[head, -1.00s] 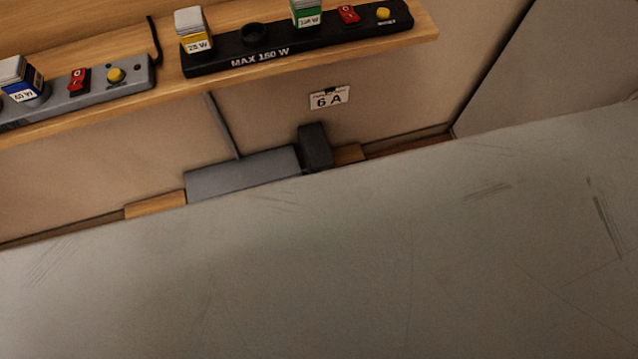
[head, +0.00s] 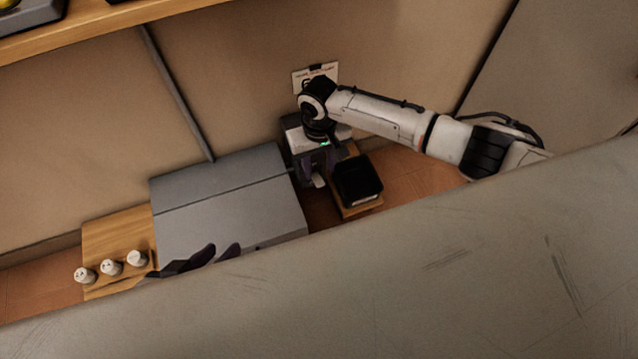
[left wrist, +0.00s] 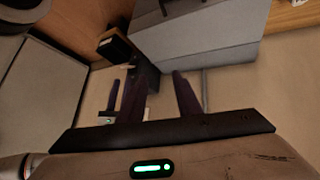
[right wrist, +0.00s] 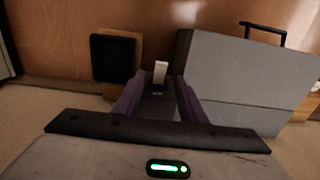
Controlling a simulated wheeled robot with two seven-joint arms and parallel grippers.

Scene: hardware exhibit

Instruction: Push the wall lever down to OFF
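The wall lever has a white handle (right wrist: 160,72) on a narrow dark housing (right wrist: 155,105), centred in the right wrist view. In the head view the handle (head: 318,181) shows just below my right gripper (head: 316,165). In the right wrist view the right gripper's two fingers (right wrist: 158,99) stand apart, one on each side of the housing. I cannot tell whether they touch it, or read the lever's position. My left gripper (head: 207,262) is open and empty by the grey box's lower edge; its parted fingers also show in the left wrist view (left wrist: 150,92).
A grey box (head: 230,210) stands left of the lever. A black block on a wooden plate (head: 358,181) sits to its right. A wooden board with three white knobs (head: 111,268) is farther left. A grey surface (head: 350,285) fills the foreground.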

